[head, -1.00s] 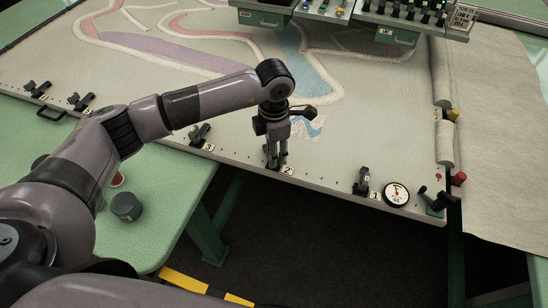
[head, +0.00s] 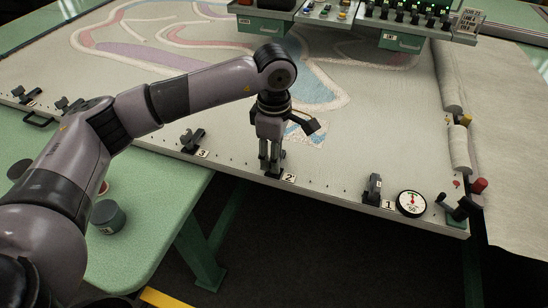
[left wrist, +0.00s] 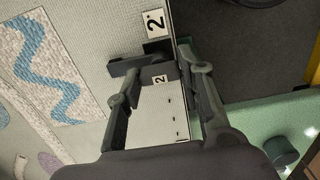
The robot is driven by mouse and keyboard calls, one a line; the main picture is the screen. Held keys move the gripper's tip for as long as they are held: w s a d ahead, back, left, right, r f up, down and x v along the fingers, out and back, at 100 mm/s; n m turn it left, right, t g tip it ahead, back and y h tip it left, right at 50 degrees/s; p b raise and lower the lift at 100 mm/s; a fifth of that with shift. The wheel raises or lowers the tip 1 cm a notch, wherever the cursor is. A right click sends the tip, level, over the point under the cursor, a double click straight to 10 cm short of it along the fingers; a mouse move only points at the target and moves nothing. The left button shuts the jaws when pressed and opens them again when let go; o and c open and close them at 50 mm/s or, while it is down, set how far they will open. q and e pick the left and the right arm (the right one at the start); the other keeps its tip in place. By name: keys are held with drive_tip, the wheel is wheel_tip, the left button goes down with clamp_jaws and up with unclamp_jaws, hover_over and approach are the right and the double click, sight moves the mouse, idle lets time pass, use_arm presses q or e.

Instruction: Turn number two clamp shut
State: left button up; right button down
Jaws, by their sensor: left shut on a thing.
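The number two clamp (left wrist: 155,68) is a small dark toggle on the front edge of the frame, beside the label "2" (head: 289,177). My left gripper (head: 270,170) points down at it from above. In the left wrist view the fingers of my left gripper (left wrist: 155,85) stand on either side of the clamp, shut on it. Its dark bar reaches over the cloth side there. The fingers hide much of the clamp in the head view, and I cannot tell whether it is fully closed. My right gripper is not in view.
The number three clamp (head: 192,139) and number one clamp (head: 373,189) stand along the same edge. A round dial (head: 411,203) and a crank (head: 456,207) are at the right corner. A dark round pot (head: 107,217) sits on the green table (head: 150,215). Dark floor lies in front.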

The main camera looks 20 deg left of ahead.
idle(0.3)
use_arm(q)
drive_tip(key=o, duration=1.2)
drive_tip(key=shift+c, duration=0.2)
drive_tip(key=shift+r, duration=0.1)
wheel_tip(320, 180, up, 12)
